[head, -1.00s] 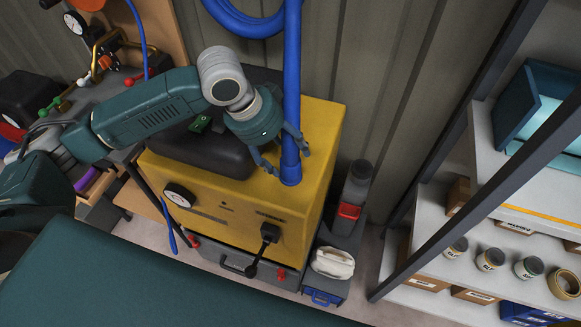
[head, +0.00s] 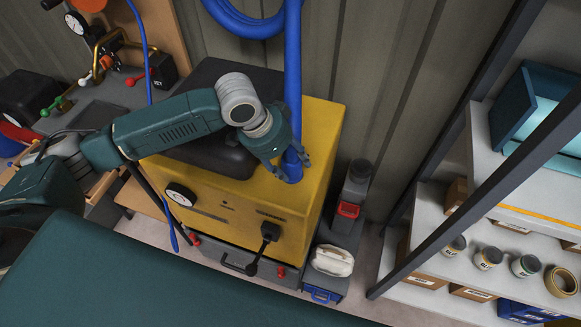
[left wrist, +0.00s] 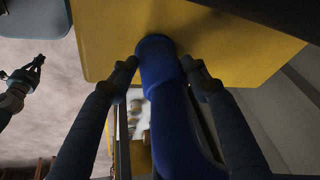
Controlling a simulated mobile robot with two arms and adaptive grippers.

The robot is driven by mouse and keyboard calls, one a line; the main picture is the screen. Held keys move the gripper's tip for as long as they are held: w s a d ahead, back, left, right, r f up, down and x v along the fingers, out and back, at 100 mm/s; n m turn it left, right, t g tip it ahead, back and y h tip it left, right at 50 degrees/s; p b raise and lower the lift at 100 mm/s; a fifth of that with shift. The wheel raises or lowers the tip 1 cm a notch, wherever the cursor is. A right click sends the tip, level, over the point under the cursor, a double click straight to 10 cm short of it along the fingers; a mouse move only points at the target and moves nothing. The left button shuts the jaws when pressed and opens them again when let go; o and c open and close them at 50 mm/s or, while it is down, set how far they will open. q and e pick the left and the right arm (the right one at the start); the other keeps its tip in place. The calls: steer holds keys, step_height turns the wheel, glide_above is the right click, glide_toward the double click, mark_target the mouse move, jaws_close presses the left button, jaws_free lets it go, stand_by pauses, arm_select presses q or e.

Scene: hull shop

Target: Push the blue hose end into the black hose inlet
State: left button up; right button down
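The blue hose (head: 292,70) hangs down to the top of the yellow machine (head: 325,135). The lower hose end (left wrist: 155,62), with a wider collar, meets or nearly meets the yellow surface in the left wrist view. My left gripper (head: 293,166) has a finger on each side of the hose end, close against it, and looks shut on it. I cannot make out the black hose inlet; the hose end may cover it. Whether the end is inside it, I cannot tell. My right gripper (left wrist: 34,70) shows small at the left of the left wrist view, away from the machine.
A black pad (head: 210,150) lies on the machine beside my left arm. A ribbed wall (head: 400,60) stands behind. A shelf rack (head: 440,210) with jars and boxes is at the right.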

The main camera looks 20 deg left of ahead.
mark_target(291, 159)
arm_select(q)
steer(key=shift+r, duration=0.15)
steer(key=shift+r, duration=0.2)
step_height(291, 159, up, 20)
steer(key=shift+f+b, duration=0.25)
steer(key=shift+b, duration=0.6)
steer(key=shift+c, duration=0.2)
steer(key=shift+w+f, duration=0.1)
steer(key=shift+f, duration=0.05)
